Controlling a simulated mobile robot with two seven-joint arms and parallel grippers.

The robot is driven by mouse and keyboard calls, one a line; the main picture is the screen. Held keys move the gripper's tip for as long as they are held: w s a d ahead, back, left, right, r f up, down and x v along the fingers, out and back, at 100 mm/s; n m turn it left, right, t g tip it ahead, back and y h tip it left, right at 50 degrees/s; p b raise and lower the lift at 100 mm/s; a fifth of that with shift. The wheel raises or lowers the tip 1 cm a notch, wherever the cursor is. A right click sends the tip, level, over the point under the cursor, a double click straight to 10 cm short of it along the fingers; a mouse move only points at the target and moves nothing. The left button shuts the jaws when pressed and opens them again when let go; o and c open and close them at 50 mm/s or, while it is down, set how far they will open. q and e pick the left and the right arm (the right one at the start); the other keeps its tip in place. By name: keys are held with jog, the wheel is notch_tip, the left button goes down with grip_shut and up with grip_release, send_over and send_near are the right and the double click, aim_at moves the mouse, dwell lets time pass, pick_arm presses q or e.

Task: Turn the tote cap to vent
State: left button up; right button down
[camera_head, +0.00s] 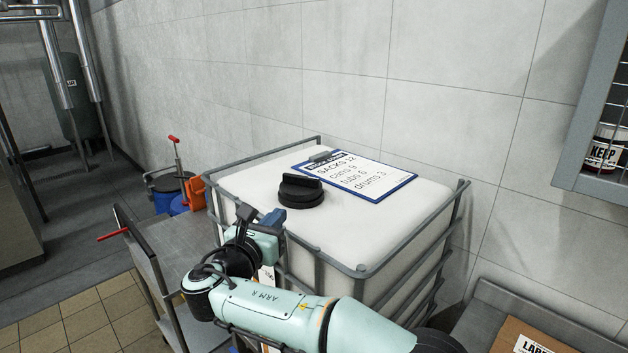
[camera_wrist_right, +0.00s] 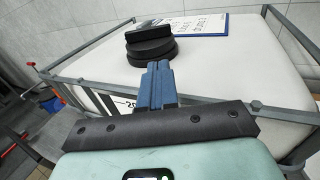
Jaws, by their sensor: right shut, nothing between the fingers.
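The tote (camera_head: 345,235) is a white block-shaped container in a grey tube cage. Its black round cap (camera_head: 301,190), with a raised bar across the top, sits on the tote's top face near the middle. The cap also shows in the right wrist view (camera_wrist_right: 151,47), straight ahead past the fingertips. My right gripper (camera_head: 277,215) is shut and empty at the tote's near left edge, short of the cap and apart from it. Its blue fingers show pressed together in the right wrist view (camera_wrist_right: 157,70). My left gripper is out of view.
A clipboard (camera_head: 372,184) with a written list lies on the tote behind the cap. The cage's top rail (camera_head: 408,245) runs around the edge. A grey cart (camera_head: 180,245) stands at left. A wall cabinet (camera_head: 590,130) hangs at right, with a cardboard box (camera_head: 510,338) below.

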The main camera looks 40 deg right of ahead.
jog(key=d, duration=0.1)
jog(key=p, duration=0.3)
send_near(311, 180)
jog(key=x, duration=0.6)
jog(key=shift+w+d+r, duration=0.1)
jog(key=shift+w, duration=0.1)
jog(key=shift+w+d, duration=0.15)
jog(key=shift+d, duration=0.1)
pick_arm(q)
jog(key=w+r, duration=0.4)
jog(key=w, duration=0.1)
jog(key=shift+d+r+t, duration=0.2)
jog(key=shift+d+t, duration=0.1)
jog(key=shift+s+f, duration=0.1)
